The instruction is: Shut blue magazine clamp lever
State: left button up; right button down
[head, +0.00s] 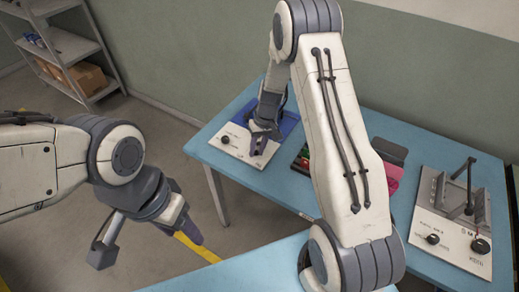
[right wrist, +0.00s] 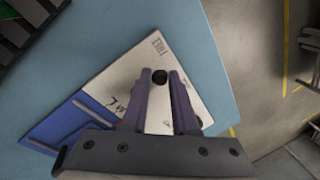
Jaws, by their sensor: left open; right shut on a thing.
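The blue magazine clamp (head: 290,122) sits on a white panel (head: 232,150) at the left end of the far blue table. A black dial (head: 225,140) is on that panel. My right gripper (head: 260,146) reaches down over the panel, beside the blue body. The rest of the lever is hidden by the gripper. The blue body (right wrist: 66,128) shows at lower left there. My left gripper (head: 188,226) is open and empty above the floor.
Another grey clamp device (head: 455,212) with a raised lever stands at the table's right. Red, green and pink items (head: 392,178) lie mid-table, partly behind my right arm. A nearer blue table edge (head: 235,278) is at the bottom. A shelf with boxes (head: 80,78) stands back left.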

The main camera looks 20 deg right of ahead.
aim_at(245, 151)
jog(key=m, duration=0.1)
jog(key=a+m, duration=0.1)
jog(key=shift+w+r+m+t, duration=0.1)
jog(key=shift+w+m+t, duration=0.2)
jog(key=shift+w+m, duration=0.1)
jog(key=m, duration=0.1)
jog(key=w+m+p, duration=0.1)
jog(key=shift+a+r+m, duration=0.1)
jog(key=shift+a+m, duration=0.25)
jog(key=shift+m, duration=0.05)
jog(key=m, duration=0.1)
jog(key=m+p, duration=0.1)
jog(key=w+m+t+p, duration=0.1)
jog(key=shift+a+h, duration=0.25)
jog(key=shift+h, duration=0.05)
jog(key=shift+w+m+p, duration=0.4)
jog(key=shift+m+p, duration=0.5)
jog(key=c, duration=0.7)
grip_release()
